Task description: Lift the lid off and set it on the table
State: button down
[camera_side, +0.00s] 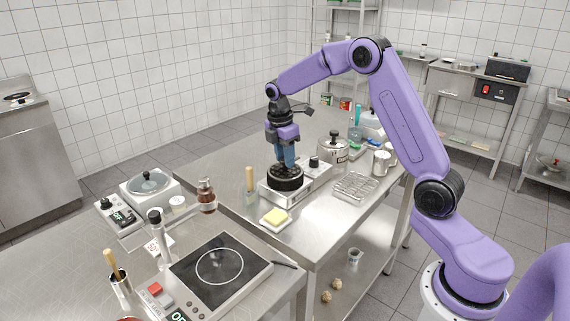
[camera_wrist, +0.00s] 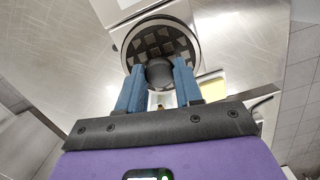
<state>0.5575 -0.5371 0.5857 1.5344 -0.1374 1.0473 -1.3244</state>
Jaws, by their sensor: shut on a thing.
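A dark round lid (camera_side: 285,171) with a grid pattern is on a low, pale appliance (camera_side: 267,194) on the far table (camera_side: 215,165). My gripper (camera_side: 285,163) points down from above with its blue fingers at the lid. In the wrist view, my gripper (camera_wrist: 158,88) is shut on the black knob (camera_wrist: 159,73) at the near side of the grid-patterned round top (camera_wrist: 155,38). The lid looks level and seated on the appliance; I cannot tell if there is a small gap. What lies under it is hidden.
Bare table lies left of the appliance. A hotplate (camera_side: 220,262) is on the nearer table.

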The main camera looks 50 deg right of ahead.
jog(key=shift+r, duration=0.15)
jog(key=shift+r, duration=0.25)
notch_tip(320, 180, up, 2)
jog(key=s+a+r, duration=0.3)
jog(key=s+r, duration=0.7)
jog(key=s, duration=0.4)
jog(key=s+f, duration=0.2)
jog(key=s, duration=0.5)
jog(key=s+f, duration=0.3)
jog(key=s, duration=0.5)
jog(key=shift+w+d+f, duration=0.5)
jog(key=shift+w+f, duration=1.6)
jog(key=shift+w, duration=0.15)
jog(key=shift+w+d+f, duration=0.5)
jog(key=shift+w+f, duration=1.65)
jog(key=shift+w, duration=0.15)
jog(key=shift+w+d+f, duration=0.5)
jog(key=shift+w+f, duration=1.6)
jog(key=shift+w, duration=0.15)
